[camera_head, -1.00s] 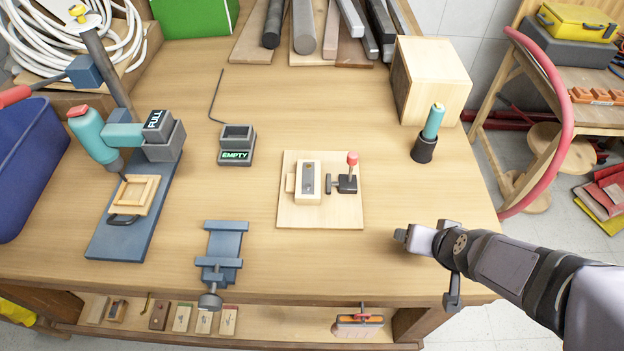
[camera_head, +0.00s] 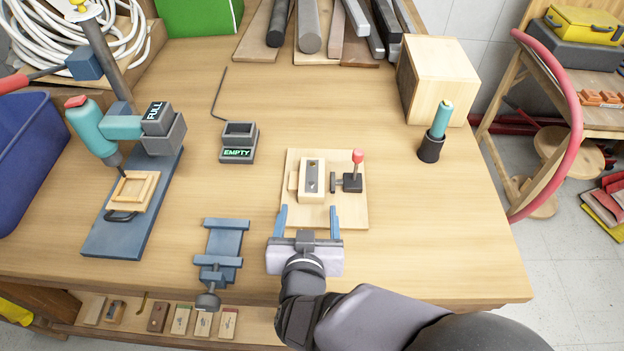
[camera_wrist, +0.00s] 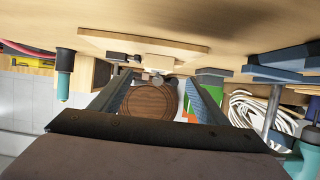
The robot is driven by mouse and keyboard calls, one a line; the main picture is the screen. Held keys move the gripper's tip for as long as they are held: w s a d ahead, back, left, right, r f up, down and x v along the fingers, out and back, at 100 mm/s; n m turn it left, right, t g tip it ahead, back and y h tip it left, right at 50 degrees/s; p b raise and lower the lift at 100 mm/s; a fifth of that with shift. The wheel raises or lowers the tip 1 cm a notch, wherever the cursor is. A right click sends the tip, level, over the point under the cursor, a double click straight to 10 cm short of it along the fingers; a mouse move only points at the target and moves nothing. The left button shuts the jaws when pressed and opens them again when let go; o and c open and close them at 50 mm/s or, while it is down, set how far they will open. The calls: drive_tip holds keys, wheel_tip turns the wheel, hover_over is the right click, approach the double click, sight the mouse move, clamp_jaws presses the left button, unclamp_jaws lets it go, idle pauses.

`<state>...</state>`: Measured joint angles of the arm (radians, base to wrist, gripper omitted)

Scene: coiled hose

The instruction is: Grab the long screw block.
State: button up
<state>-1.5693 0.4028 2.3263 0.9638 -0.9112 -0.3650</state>
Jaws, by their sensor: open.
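A pale wooden block (camera_head: 311,180) with a dark slotted strip on top sits on a light wooden board (camera_head: 292,218). Beside it on the board is a black clamp with a red knob (camera_head: 356,168). Several small wooden blocks with markings (camera_head: 181,319) stand on the shelf under the table front. No readable label shows which block is the long screw block. My gripper (camera_head: 307,217) is open and empty at the board's near edge, its fingers pointing towards the pale block. In the wrist view, the gripper (camera_wrist: 158,80) has the board (camera_wrist: 190,48) above it, with the block's end below the board.
A blue vise (camera_head: 224,243) stands just left of my gripper. A drill press with a wooden frame (camera_head: 134,190) is further left, and a box marked EMPTY (camera_head: 238,142) lies behind. A teal-handled tool (camera_head: 441,120) and a large wooden box (camera_head: 443,85) are at right.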

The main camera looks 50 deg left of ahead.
sight(311, 197)
drive_tip(key=shift+p+x, duration=0.9)
drive_tip(key=shift+x, duration=2.75)
drive_tip(key=shift+d+f, duration=0.1)
drive_tip(key=c, duration=1.2)
